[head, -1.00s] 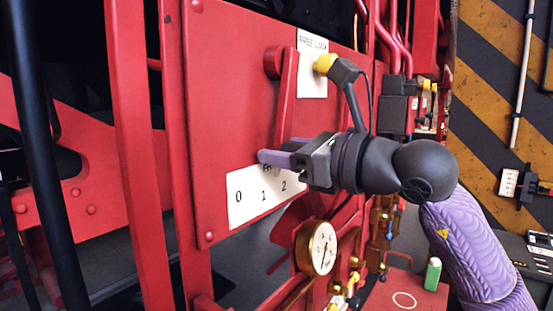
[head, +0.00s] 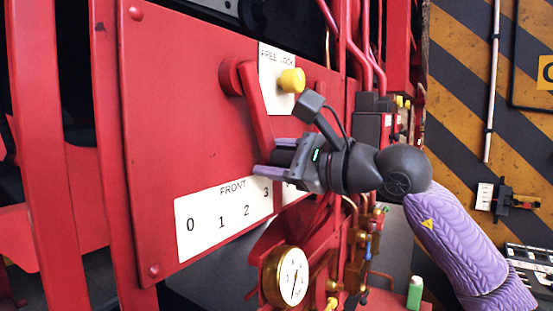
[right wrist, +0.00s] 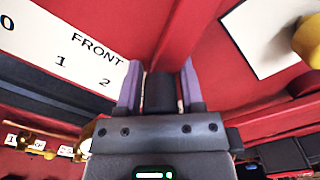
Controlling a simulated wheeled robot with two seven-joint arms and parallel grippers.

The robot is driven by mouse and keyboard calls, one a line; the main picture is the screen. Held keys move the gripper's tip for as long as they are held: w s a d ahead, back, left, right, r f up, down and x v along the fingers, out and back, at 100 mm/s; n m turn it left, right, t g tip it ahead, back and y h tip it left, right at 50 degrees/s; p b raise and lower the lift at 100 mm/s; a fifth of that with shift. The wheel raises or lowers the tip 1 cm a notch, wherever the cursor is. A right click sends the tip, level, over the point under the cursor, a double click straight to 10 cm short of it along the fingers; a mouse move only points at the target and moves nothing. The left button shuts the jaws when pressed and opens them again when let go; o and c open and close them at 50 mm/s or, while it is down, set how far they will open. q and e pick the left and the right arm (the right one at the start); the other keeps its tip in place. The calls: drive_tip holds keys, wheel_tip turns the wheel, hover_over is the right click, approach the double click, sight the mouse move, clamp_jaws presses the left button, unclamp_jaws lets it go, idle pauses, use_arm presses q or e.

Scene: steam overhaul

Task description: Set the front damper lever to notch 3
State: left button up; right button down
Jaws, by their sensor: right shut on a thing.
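The front damper lever (head: 258,115) is a red bar hanging from a pivot at the top of the red panel, its lower end tilted to the right. My right gripper (head: 276,158) is shut on the lever's lower end. In the right wrist view a dark grip (right wrist: 160,92) sits between its purple fingers. The white FRONT scale (head: 207,222) below shows 0, 1, 2 and 3; the part right of 3 is mostly hidden by the gripper. The lever's end is near or just right of 3; its exact notch is hidden. My left gripper is not in view.
A yellow knob (head: 291,80) projects beside the FREE LOCK plate (head: 280,102). A brass pressure gauge (head: 286,277) is below the scale. Red pipes and brass valves crowd the right, behind my arm. A green bottle (head: 415,292) stands low at the right.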

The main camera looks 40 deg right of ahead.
drive_tip(key=shift+r, duration=0.1)
idle(0.4)
drive_tip(key=shift+c, duration=1.8)
unclamp_jaws()
drive_tip(key=s+b, duration=0.1)
drive_tip(key=s+d+b, duration=0.1)
drive_tip(key=s+f+b, duration=0.1)
drive_tip(key=shift+d, duration=0.25)
drive_tip(key=b+v, duration=0.4)
drive_tip(key=v, duration=0.2)
drive_tip(key=shift+s+r, duration=0.25)
drive_tip(key=shift+r, duration=0.2)
